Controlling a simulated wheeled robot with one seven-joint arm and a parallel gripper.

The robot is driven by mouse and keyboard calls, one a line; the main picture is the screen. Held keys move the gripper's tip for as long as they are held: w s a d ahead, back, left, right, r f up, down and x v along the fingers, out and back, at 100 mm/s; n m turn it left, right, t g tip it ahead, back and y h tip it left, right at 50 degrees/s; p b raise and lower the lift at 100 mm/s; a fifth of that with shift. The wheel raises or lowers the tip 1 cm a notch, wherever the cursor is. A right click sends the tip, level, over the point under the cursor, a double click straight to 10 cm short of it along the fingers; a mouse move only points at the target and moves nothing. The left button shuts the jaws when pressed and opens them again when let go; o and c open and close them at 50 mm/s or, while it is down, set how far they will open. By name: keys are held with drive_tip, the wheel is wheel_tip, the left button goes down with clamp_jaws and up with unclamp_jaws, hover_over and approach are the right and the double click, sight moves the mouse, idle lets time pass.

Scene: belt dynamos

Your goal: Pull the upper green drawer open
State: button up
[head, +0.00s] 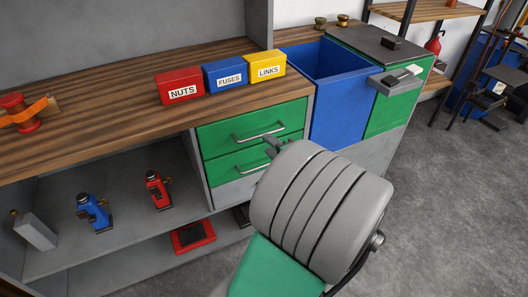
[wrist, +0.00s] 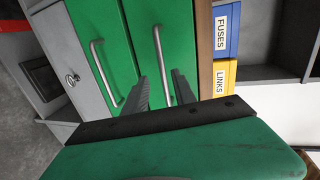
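The upper green drawer (head: 225,135) is under the bench top and looks shut; its silver bar handle (head: 259,134) runs across its front. It also shows in the wrist view (wrist: 180,35), turned on its side, with its handle (wrist: 157,55) running down the picture. My gripper (head: 270,146) is in front of the drawers, near the right end of the upper handle. In the wrist view my gripper's two dark fingers (wrist: 161,88) are apart, and the near end of the upper handle appears between them. Whether they touch it cannot be told.
The lower green drawer (head: 225,168) with its own handle (wrist: 101,75) is directly below. NUTS (head: 180,86), FUSES (head: 225,76) and LINKS (head: 265,67) boxes stand on the bench above. A blue open bin (head: 338,110) is to the right. Grey floor (head: 450,190) is clear at right.

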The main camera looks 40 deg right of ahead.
drive_tip(key=shift+m+h, duration=0.3)
drive_tip(key=shift+m, duration=0.2)
drive_tip(key=x, duration=0.3)
drive_tip(key=d+b+x, duration=0.1)
drive_tip(key=x, duration=0.3)
drive_tip(key=shift+d+r, duration=0.1)
drive_tip(key=shift+d, duration=0.1)
clamp_jaws()
idle(0.7)
